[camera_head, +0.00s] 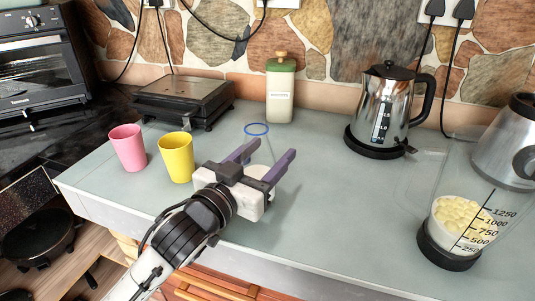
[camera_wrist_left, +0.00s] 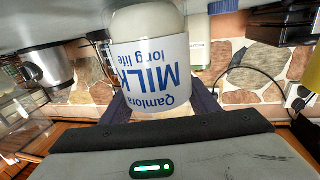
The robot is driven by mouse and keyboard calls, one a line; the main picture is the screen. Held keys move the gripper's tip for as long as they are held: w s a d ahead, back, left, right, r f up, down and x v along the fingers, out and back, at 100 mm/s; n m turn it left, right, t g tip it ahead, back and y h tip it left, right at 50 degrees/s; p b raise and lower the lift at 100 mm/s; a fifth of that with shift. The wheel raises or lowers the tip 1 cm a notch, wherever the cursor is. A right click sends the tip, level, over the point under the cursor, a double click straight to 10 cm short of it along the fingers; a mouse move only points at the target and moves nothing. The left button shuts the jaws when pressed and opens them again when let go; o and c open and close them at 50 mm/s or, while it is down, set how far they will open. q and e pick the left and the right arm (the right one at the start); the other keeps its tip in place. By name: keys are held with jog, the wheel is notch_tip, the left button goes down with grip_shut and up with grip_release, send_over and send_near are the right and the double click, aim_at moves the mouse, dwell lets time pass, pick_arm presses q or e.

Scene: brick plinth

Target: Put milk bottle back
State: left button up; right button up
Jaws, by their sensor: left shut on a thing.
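The milk bottle (camera_wrist_left: 152,70) has a white label reading "Qamlora MILK long life", upside down in the left wrist view. In the head view the bottle (camera_head: 260,172) is mostly hidden by my gripper; a blue ring shows above its clear upper part. My left gripper (camera_head: 267,157) has its purple fingers on both sides of the bottle and is shut on it, over the front part of the counter. The bottle looks about upright. I cannot tell whether its base touches the counter. My right gripper is not in view.
A pink cup (camera_head: 128,148) and a yellow cup (camera_head: 176,157) stand left of my gripper. Behind are a flat grill (camera_head: 184,98), a green-capped container (camera_head: 280,92) and a kettle (camera_head: 381,110). A clear blender jug (camera_head: 455,225) stands at right. The middle counter (camera_head: 335,190) is free.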

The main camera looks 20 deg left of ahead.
pick_arm(q)
jog(key=shift+f, duration=0.1)
jog(key=o, duration=1.6)
